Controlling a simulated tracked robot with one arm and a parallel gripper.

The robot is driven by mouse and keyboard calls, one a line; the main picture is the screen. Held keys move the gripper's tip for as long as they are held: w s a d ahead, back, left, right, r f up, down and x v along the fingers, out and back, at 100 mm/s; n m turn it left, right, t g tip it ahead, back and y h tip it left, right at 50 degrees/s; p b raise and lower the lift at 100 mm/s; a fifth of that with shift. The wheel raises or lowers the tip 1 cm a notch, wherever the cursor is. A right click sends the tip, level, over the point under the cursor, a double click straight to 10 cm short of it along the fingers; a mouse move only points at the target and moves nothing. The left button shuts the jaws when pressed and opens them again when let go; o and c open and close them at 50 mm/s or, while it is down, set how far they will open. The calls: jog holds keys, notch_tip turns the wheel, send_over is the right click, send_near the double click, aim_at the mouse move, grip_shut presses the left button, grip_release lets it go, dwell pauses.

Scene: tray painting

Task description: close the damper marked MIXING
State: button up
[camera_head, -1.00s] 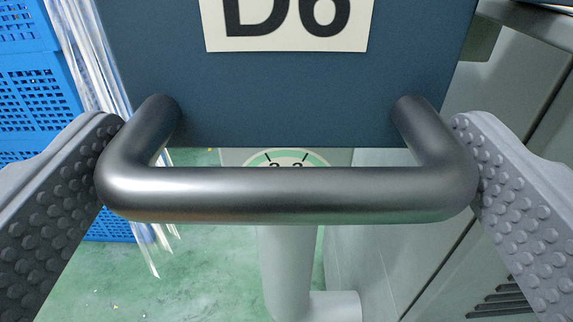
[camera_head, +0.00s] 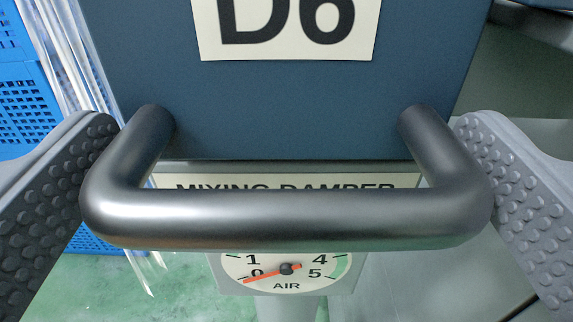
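A dark blue damper plate (camera_head: 290,115) fills the upper middle, with a cream label D6 (camera_head: 284,50) on it. Its grey U-shaped bar handle (camera_head: 285,220) spans the picture in front. My gripper (camera_head: 285,190) is open, with one studded finger at each end of the handle. The handle lies between the fingers and overlaps them in view; contact cannot be told. Behind the bar a label reads MIXING DAMPER (camera_head: 405,182), its lower part hidden. Below it a gauge marked AIR (camera_head: 287,268) has its red needle near 0. The plate's top is out of view.
A blue perforated crate (camera_head: 35,110) and clear plastic strips (camera_head: 75,60) stand at the left. Green floor (camera_head: 165,290) shows below. Grey surfaces (camera_head: 425,280) lie at the right.

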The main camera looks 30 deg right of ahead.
jog(key=v, duration=1.3)
jog(key=shift+s+b, duration=0.35)
jog(key=shift+b, duration=0.05)
jog(key=shift+w+a, duration=0.1)
jog(key=shift+a, duration=0.05)
